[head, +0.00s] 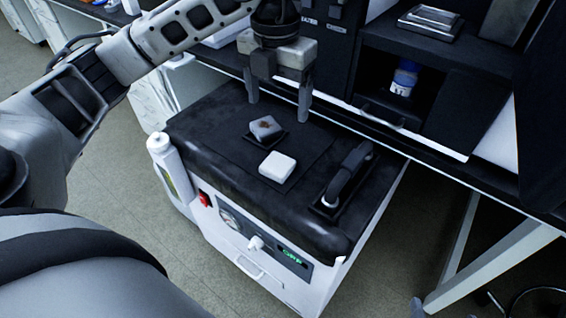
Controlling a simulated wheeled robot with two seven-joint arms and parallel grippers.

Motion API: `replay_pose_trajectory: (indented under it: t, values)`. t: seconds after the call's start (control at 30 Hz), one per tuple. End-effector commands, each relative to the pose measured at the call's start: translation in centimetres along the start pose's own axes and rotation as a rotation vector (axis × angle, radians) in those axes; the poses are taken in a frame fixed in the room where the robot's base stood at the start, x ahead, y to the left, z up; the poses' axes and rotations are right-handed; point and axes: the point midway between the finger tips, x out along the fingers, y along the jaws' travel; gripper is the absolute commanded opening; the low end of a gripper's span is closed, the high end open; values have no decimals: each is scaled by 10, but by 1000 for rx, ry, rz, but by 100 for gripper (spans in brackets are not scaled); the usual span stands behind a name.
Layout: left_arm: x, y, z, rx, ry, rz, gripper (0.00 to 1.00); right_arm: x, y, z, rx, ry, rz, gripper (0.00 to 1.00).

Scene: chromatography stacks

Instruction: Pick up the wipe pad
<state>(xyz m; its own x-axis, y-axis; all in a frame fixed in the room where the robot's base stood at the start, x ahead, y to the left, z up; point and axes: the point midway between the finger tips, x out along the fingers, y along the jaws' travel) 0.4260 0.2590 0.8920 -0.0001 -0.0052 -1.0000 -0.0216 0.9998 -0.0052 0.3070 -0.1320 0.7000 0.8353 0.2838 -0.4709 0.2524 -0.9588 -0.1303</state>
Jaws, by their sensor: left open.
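Two small pads sit on the dark top of a white machine. A clean white pad (277,167) lies flat on a black mat (312,150). A greyish pad with a brown stain (266,127) sits just behind it on a small dark piece. I cannot tell from the picture which one is the wipe pad. My left gripper (278,109) points down above the back of the machine top, fingers apart, with nothing between them. It appears behind and above the stained pad, touching neither pad. My right gripper is not in view.
A black handle (348,174) stands up at the right of the machine top (205,125). A white cylinder (170,165) is at its left side. Behind is a dark bench with a shelf (390,115) holding a blue-capped bottle (404,78). The bench edge is close to the gripper.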

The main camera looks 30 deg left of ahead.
Motion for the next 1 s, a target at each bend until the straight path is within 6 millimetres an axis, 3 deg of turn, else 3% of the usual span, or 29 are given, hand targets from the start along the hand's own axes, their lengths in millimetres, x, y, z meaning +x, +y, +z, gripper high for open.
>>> replay_pose_trajectory:
  t: [0.4,0.73,1.0]
  values:
    - [82,2,-1,-2,4,9,80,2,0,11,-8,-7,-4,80]
    - [111,2,-1,0,3,6,80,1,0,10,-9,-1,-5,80]
    - [149,1,-3,0,3,6,80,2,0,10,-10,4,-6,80]
